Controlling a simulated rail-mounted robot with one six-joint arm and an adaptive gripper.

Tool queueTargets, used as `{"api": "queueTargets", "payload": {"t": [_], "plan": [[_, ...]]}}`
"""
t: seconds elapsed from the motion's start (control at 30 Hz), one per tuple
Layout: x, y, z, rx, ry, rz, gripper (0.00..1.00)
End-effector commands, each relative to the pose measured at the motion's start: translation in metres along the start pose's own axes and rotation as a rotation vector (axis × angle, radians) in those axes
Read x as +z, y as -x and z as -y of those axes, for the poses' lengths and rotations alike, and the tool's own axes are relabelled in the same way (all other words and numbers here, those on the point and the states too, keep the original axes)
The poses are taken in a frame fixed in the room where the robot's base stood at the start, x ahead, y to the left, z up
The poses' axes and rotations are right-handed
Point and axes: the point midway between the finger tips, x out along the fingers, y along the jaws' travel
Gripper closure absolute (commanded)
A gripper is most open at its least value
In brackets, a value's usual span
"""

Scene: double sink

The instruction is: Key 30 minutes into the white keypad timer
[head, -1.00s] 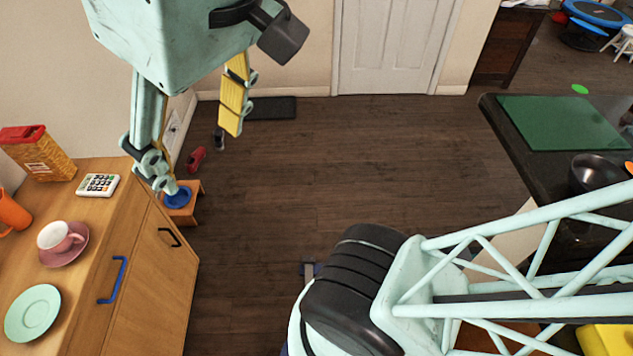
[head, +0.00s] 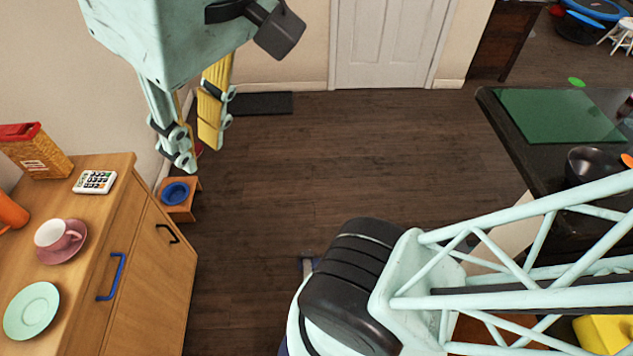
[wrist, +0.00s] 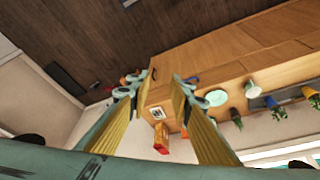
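The white keypad timer (head: 95,181) lies face up on the wooden cabinet top, near its far right corner, with dark keys and a few coloured ones. It also shows in the wrist view (wrist: 158,113), framed between the fingers but well beyond them. My gripper (head: 197,152) hangs in the air to the right of the timer, past the cabinet's edge, touching nothing. Its two yellow-padded fingers point down, a narrow gap between them. In the wrist view my gripper (wrist: 164,77) is partly open and empty. The timer's key labels are too small to read.
A small stool with a blue bowl (head: 175,193) stands beside the cabinet.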

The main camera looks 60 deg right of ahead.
Motion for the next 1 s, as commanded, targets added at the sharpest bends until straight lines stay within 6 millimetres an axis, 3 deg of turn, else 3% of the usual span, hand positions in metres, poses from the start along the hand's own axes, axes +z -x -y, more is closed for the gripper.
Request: {"api": "queueTargets", "payload": {"t": [0.2,1.0], "plan": [[0.0057,-0.0038,-0.0006,0.0,-0.007,0.01,1.0],[0.0062,-0.0039,-0.001,0.001,-0.007,0.01,1.0]]}}
